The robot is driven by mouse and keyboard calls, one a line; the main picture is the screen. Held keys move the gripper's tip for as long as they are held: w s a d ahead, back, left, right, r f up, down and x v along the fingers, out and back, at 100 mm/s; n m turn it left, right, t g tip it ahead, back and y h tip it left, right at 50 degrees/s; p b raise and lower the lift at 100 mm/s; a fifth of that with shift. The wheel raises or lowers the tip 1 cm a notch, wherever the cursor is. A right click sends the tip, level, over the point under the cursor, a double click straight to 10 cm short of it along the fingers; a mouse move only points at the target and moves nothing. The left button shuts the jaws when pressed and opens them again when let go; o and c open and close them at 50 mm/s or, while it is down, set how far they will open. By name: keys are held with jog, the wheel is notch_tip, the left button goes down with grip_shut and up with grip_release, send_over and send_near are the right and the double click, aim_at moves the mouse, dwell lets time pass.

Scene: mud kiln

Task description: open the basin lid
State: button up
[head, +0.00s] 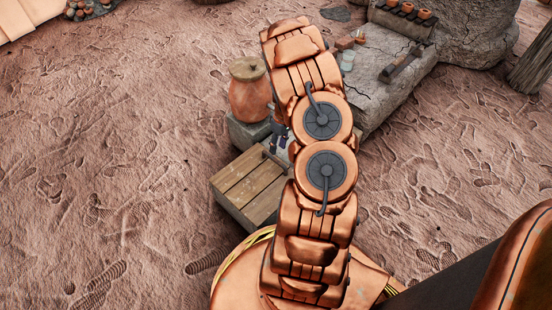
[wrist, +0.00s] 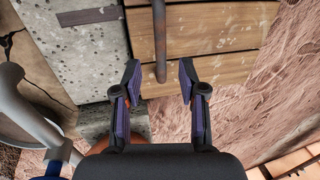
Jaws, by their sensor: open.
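The basin lid (head: 242,186) is made of wooden planks and lies flat on a grey stone basin (head: 233,213), shut as far as I can see. My arm hides its right side in the head view. In the wrist view the lid planks (wrist: 225,68) fill the upper middle. A rusty round bar (wrist: 160,42), seemingly the lid's handle, runs down from the top edge and ends between my fingertips. My gripper (wrist: 159,82) is open, with one finger on each side of the bar and a visible gap to both. The gripper shows only partly in the head view (head: 279,133).
A clay jar (head: 250,98) with a cover stands on a stone block just behind the basin. A cracked mud bench (head: 385,85) lies behind my arm, with small pots (head: 424,14) on a ledge. The sandy ground (head: 110,150) to the left is clear.

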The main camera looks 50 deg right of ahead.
aim_at(275, 159)
jog(key=f, duration=0.2)
jog(key=a+f+b, duration=0.1)
jog(key=f, duration=0.2)
jog(key=shift+f+b, duration=0.3)
grip_shut()
jog(key=shift+a, duration=0.1)
dwell(0.4)
